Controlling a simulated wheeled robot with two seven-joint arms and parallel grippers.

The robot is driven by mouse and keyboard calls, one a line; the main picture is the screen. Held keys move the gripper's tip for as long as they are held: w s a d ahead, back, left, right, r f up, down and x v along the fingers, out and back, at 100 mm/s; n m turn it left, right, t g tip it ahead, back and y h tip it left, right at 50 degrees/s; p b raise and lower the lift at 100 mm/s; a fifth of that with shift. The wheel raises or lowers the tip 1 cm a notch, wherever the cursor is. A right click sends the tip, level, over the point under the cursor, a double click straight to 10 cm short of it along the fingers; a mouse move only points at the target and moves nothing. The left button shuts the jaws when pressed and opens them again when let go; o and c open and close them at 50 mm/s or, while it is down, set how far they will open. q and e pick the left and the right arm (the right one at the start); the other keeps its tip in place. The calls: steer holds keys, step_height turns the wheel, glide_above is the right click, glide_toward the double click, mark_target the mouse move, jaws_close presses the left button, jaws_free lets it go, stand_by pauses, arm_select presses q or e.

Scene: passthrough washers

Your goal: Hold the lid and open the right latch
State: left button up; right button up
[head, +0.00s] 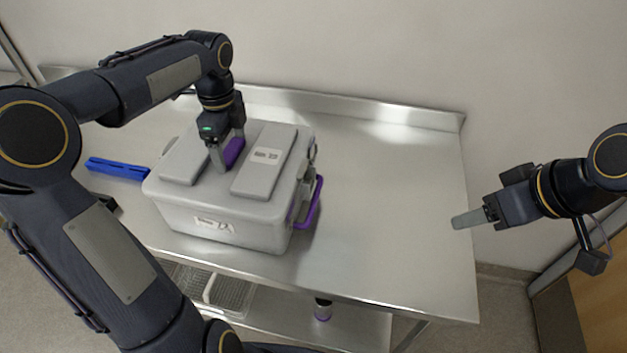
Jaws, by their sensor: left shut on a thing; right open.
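A grey box (188,217) with a grey lid (219,203) stands on the left part of the metal table. My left gripper (229,158) points down at the middle of the lid and is shut on a purple lid handle (234,151) between two raised grey panels. A purple latch (309,203) is on the right side of the box; I cannot tell clearly whether it is open. My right gripper (468,219) is open and empty over the table's right edge, well apart from the box, pointing left.
The metal table (390,200) is clear right of the box, with a raised rim along the wall. A blue bar-like object (118,168) lies left of the box. A lower shelf holds a wire basket (229,293) and a dark, purple-banded container (322,309).

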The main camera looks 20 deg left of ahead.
steer(key=w+a+n+g, duration=0.2)
steer(key=w+a+n, duration=0.4)
steer(key=a, duration=0.5)
steer(key=n+g, duration=0.1)
steer(key=n, duration=0.4)
glide_toward(309, 188)
steer(key=x, duration=0.7)
steer(key=shift+f, duration=0.15)
steer(key=shift+c, duration=0.4)
steer(key=shift+d, duration=0.1)
steer(key=c, duration=1)
steer(key=shift+c, duration=0.2)
